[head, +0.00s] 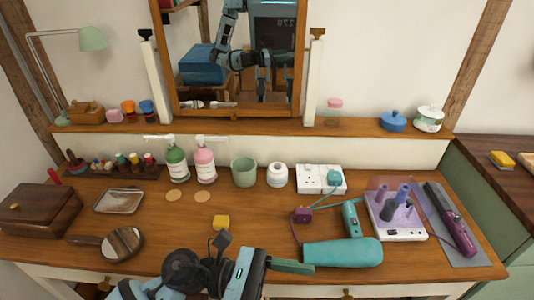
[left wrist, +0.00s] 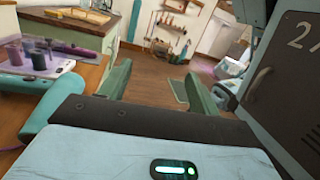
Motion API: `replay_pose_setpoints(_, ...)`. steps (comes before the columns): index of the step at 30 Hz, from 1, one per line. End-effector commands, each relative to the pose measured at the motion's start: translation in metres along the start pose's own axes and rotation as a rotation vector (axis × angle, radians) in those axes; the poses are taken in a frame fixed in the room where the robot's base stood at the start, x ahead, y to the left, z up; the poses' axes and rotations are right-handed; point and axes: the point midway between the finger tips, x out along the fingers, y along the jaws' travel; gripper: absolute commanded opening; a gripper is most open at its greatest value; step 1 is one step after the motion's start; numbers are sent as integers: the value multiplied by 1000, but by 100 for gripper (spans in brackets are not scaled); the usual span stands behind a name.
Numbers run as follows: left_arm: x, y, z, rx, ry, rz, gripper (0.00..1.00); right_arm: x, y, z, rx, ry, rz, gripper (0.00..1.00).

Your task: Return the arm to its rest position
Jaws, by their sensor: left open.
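My left gripper (head: 292,267) is at the front edge of the wooden dressing table (head: 140,188), low in the middle of the head view, pointing right. In the left wrist view its two green fingers (left wrist: 158,92) stand apart with nothing between them, and the floor shows beyond. The teal hair dryer (head: 342,252) lies on the table just right of the fingers, and its teal body also shows at the left of the left wrist view (left wrist: 52,120). My right gripper is not in view.
A purple styling tool (head: 450,220) lies on a grey mat at the right. A white stand (head: 397,222) with purple-grey pieces sits beside it. A mirror stands behind.

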Motion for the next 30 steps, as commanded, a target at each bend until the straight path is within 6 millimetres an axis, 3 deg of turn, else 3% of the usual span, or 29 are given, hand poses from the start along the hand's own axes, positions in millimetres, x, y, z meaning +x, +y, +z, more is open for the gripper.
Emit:
replay_pose_setpoints(5, -23, 16, 15, -502, -374, 229, 62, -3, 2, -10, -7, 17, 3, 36)
replay_pose_setpoints(8, -49, 27, 8, -790, -587, 344, 62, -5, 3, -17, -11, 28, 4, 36)
replay_pose_setpoints(11, -82, 33, -13, -1077, -807, 452, 62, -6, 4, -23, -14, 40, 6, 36)
replay_pose_setpoints(17, -152, 17, -89, -1627, -1284, 646, 62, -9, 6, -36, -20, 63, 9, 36)
replay_pose_setpoints(21, -194, -25, -156, -1966, -1659, 766, 62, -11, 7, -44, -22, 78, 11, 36)
replay_pose_setpoints(25, -220, -79, -212, -2193, -1994, 855, 62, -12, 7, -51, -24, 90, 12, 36)
replay_pose_setpoints(26, -224, -92, -222, 2201, 2038, -859, 62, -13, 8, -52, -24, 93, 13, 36)
replay_pose_setpoints(30, -234, -140, -256, 1943, 1931, -766, 62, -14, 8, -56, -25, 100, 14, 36)
